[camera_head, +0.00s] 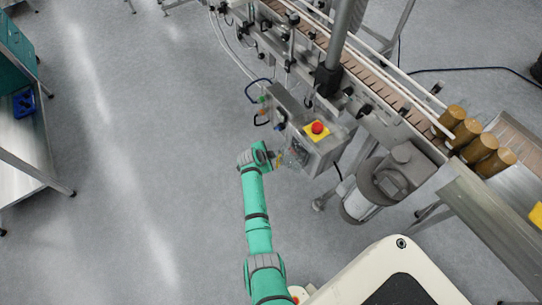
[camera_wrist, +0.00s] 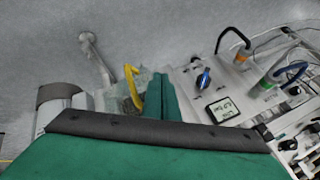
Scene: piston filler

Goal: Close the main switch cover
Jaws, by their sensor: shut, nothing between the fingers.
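A clear, greenish panel (camera_wrist: 118,92) with a yellow curved piece (camera_wrist: 133,88) at the side of the grey control box (camera_wrist: 228,85) looks like the main switch cover. It seems to stand swung out from the box, but its exact angle is hard to tell. My gripper (camera_wrist: 163,78) is shut and empty, its teal fingers close beside the yellow piece; I cannot tell if they touch. In the head view my gripper (camera_head: 272,157) is at the left face of the control box (camera_head: 322,152), and the cover is mostly hidden there.
The box has a blue knob (camera_wrist: 203,79) and a small display (camera_wrist: 222,109) on its face, and a red button (camera_head: 317,127) on top. Cables and fittings (camera_wrist: 268,82) lie to the right. A conveyor (camera_head: 385,85) runs behind. The floor (camera_head: 150,150) to the left is clear.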

